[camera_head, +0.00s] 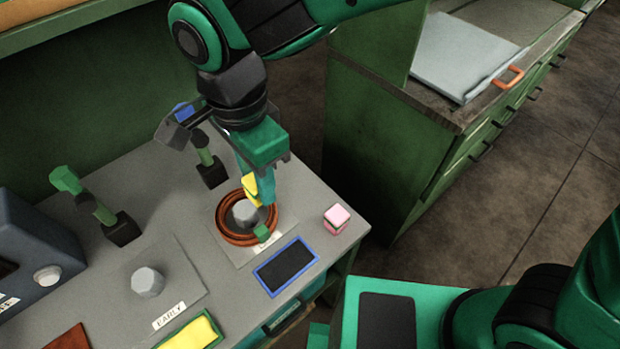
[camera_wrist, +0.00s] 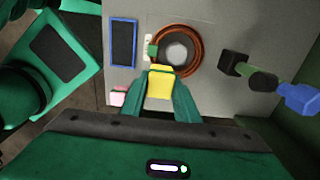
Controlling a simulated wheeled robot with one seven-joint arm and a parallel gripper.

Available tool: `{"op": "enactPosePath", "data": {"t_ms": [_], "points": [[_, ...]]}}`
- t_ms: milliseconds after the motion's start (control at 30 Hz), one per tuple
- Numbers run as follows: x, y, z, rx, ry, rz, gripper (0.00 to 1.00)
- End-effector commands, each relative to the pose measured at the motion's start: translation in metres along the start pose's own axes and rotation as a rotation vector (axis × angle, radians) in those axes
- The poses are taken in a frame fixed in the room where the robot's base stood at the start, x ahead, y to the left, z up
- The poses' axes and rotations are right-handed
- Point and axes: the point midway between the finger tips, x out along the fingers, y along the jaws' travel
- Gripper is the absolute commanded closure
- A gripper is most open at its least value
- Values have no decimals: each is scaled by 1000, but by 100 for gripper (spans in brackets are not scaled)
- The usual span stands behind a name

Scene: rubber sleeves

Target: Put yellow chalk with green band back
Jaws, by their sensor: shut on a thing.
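My gripper (camera_head: 258,192) points down over the grey worktop. It is shut on a yellow piece (camera_head: 251,190), which also shows between the fingers in the wrist view (camera_wrist: 160,84). A small green block (camera_head: 262,233) shows just beyond the fingertips, by the label at the red-brown ring (camera_head: 222,231). I cannot tell whether this block belongs to the held piece. The ring lies around a grey knob (camera_head: 243,212).
A blue-rimmed dark panel (camera_head: 287,267) and a pink block (camera_head: 337,217) are near the front. A green-rimmed yellow panel (camera_head: 192,333), a second grey knob (camera_head: 147,281) and two dark-based posts (camera_head: 122,230) (camera_head: 211,172) stand left and behind. A dark box (camera_head: 35,262) is far left.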

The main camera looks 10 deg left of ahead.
Motion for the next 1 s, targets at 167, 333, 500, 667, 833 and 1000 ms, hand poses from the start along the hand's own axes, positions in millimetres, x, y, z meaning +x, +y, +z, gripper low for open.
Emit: {"op": "enactPosePath", "data": {"t_ms": [167, 333, 500, 667, 833, 1000], "points": [[20, 4, -27, -10, 1, 4, 93], [41, 6, -59, -13, 1, 4, 93], [57, 8, -85, -17, 0, 3, 93], [64, 9, -96, -19, 0, 1, 93], [81, 10, -97, -20, 0, 5, 93], [101, 10, -98, -20, 1, 3, 93]]}}
